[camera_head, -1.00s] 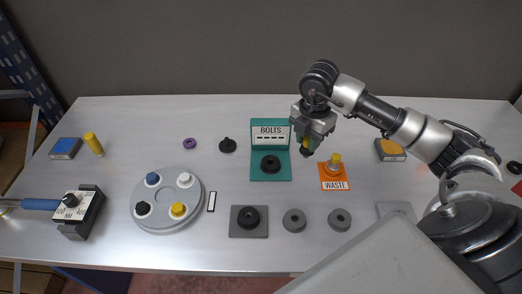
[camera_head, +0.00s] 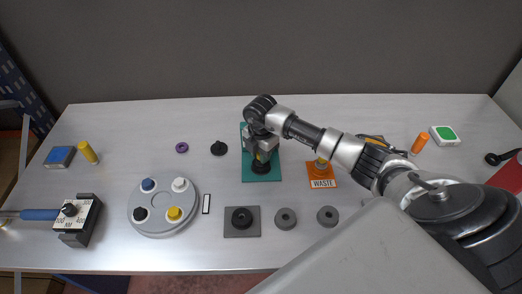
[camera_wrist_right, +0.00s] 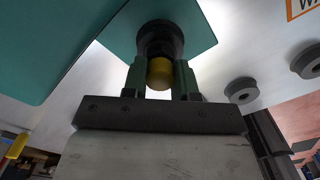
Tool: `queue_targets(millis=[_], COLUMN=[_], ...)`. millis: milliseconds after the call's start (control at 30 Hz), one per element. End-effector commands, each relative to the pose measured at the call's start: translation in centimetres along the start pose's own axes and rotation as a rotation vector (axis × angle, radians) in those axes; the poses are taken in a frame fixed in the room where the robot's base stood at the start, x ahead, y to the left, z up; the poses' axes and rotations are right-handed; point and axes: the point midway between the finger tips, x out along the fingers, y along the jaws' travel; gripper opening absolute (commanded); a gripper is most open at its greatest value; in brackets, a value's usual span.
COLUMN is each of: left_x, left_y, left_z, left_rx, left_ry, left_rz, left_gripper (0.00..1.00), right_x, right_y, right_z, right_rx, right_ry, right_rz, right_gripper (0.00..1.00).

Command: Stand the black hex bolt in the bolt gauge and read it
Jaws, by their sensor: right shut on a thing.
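The bolt gauge (camera_head: 273,174) is a teal stand with a dark round socket, at the middle of the table. Its upright panel is mostly behind my right arm, so its display cannot be read. My right gripper (camera_head: 262,157) is directly over the socket, pointing down. In the right wrist view its green fingers (camera_wrist_right: 160,82) are shut on what appears to be the black hex bolt, whose yellow end (camera_wrist_right: 160,73) shows between them. Its dark part lines up with the black socket (camera_wrist_right: 160,38) and blends with it. I cannot tell whether it is seated. My left gripper is not in view.
An orange WASTE stand (camera_head: 323,183) is just right of the gauge. A grey pad with a black ring (camera_head: 241,221) and two grey rings (camera_head: 286,219) lie in front. A round tray (camera_head: 162,224) with coloured caps and a blue-handled tool (camera_head: 40,214) are left.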

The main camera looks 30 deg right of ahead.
Motion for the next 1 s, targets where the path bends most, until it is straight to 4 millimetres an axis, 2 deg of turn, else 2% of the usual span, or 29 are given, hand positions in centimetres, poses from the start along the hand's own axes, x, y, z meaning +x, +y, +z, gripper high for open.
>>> queue_targets(millis=[367, 400, 533, 800, 867, 1000], left_x=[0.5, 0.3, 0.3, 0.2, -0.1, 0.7], left_y=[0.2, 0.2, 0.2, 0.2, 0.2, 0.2], left_z=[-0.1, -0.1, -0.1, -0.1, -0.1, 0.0], left_rx=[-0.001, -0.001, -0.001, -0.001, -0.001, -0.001], left_ry=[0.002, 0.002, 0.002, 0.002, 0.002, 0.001], left_rz=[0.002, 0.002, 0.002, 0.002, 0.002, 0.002], left_gripper=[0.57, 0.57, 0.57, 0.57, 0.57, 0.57], right_x=[0.5, 0.4, 0.4, 0.2, -0.1, -1.6], right_y=[0.0, 0.0, 0.0, 0.0, 0.0, 0.1], right_z=[0.1, 0.0, 0.0, 0.0, 0.0, 0.1], right_rx=[0.0, 0.0, 0.0, 0.0, 0.0, -0.001], right_ry=[-0.001, -0.001, -0.001, -0.001, -0.001, -0.003], right_rz=[0.0, 0.0, 0.0, 0.0, 0.001, 0.006], right_gripper=[0.02, 0.34, 0.53, 0.53, 0.53, 0.53])
